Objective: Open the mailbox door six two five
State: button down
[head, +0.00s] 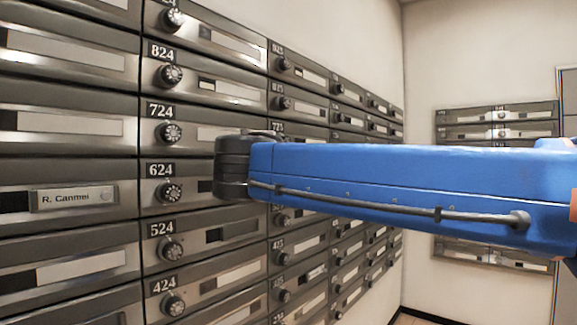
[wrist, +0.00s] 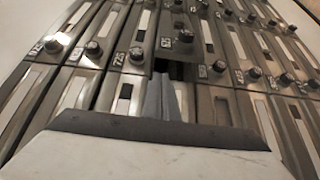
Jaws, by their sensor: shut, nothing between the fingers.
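In the wrist view, door 625 (wrist: 166,43) has its number plate and knob out of line with the neighbouring row. A dark gap (wrist: 174,68) shows beside it, so it appears to stand off its frame. My gripper (wrist: 162,95) is shut and empty, its grey fingers by that gap; I cannot tell whether they touch the door. In the head view, my blue arm hides door 625, and the black wrist end (head: 232,167) covers the fingers.
Door 624 (head: 205,185) is shut, left of my wrist. Door 725 (wrist: 125,90) and door 525 (wrist: 214,100) flank 625 in the wrist view, knobs protruding. Another mailbox bank (head: 497,125) hangs on the far wall. Open room lies right of the mailboxes.

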jog(key=w, duration=1)
jog(key=shift+d, duration=0.45)
jog(key=shift+s, duration=0.1)
